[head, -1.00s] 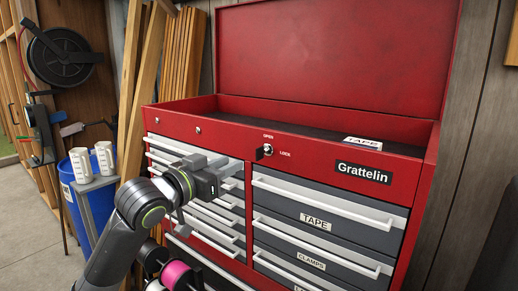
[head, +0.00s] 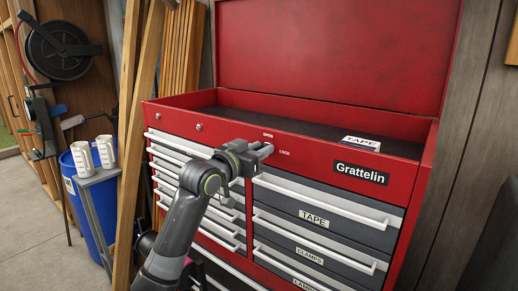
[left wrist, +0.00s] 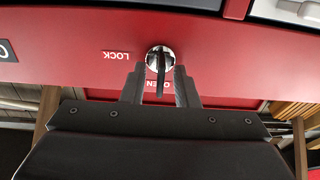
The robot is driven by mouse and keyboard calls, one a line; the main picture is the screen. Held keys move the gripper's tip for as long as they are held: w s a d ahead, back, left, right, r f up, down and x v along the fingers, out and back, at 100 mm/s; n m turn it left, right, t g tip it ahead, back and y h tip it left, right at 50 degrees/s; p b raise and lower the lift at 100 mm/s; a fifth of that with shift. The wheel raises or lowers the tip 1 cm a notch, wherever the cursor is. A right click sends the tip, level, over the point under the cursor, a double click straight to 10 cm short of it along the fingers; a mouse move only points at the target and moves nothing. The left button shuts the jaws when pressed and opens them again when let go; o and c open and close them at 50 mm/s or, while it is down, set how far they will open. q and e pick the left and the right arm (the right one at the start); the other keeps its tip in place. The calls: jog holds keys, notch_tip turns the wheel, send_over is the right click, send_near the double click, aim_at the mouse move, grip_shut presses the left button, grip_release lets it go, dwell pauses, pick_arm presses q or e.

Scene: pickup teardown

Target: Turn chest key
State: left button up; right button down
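The red tool chest (head: 300,145) stands ahead with its lid open. In the left wrist view, which is upside down, the round silver lock (left wrist: 153,60) sits in the red front, with a LOCK label beside it and an OPEN label partly hidden. A thin dark key (left wrist: 161,80) sticks out of the lock. My left gripper (left wrist: 160,88) is open, with one finger on each side of the key and a gap visible on both sides. In the head view, my left gripper (head: 266,150) covers the lock and key. My right gripper is not in view.
White-handled drawers (head: 325,208) lie below the lock. A box marked TAPE (head: 361,143) sits in the chest's top tray. Wooden boards (head: 133,130) lean at the left, near a blue bin (head: 85,215) and white cups.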

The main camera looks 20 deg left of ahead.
pick_arm(q)
grip_shut()
jog(key=shift+m, duration=0.4)
jog(key=m+b, duration=0.1)
jog(key=m, duration=0.1)
jog(key=shift+d+f+m, duration=0.1)
jog(key=shift+m, duration=0.3)
jog(key=m+b, duration=0.2)
jog(key=m, duration=0.2)
jog(key=m+b, duration=0.2)
jog(key=m, duration=0.3)
jog(key=m+b, duration=0.2)
jog(key=m, duration=0.3)
jog(key=shift+s+d+f, duration=0.15)
jog(key=shift+d+f, duration=0.15)
jog(key=shift+f, duration=0.1)
jog(key=shift+m, duration=0.3)
